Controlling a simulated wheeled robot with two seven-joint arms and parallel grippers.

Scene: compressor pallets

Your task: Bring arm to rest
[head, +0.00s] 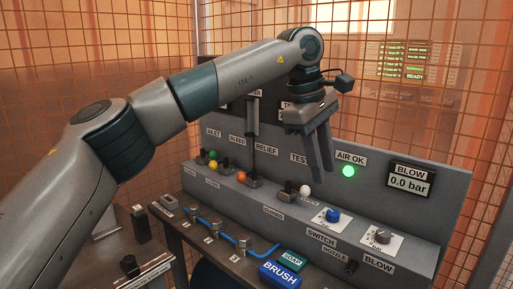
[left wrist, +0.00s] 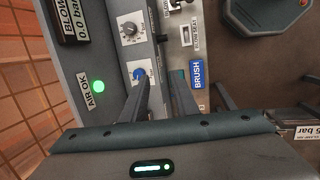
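My left arm comes in from the left in the head view, reaching across in front of the grey control panel (head: 385,176). My left gripper (head: 325,178) hangs fingers down in front of the panel, between the TEST label and the green AIR OK lamp (head: 348,171). In the left wrist view its two fingers (left wrist: 160,80) stand apart with a gap between them and nothing held. The blue knob (left wrist: 139,74) shows just beyond one fingertip there; I cannot tell the exact distance. My right gripper is in neither view.
Levers with coloured balls, such as the orange one (head: 241,177), stand on the panel's ledge. A BLOW display (head: 409,182) reads 0.0 bar. Orange mesh fencing (head: 455,60) stands behind.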

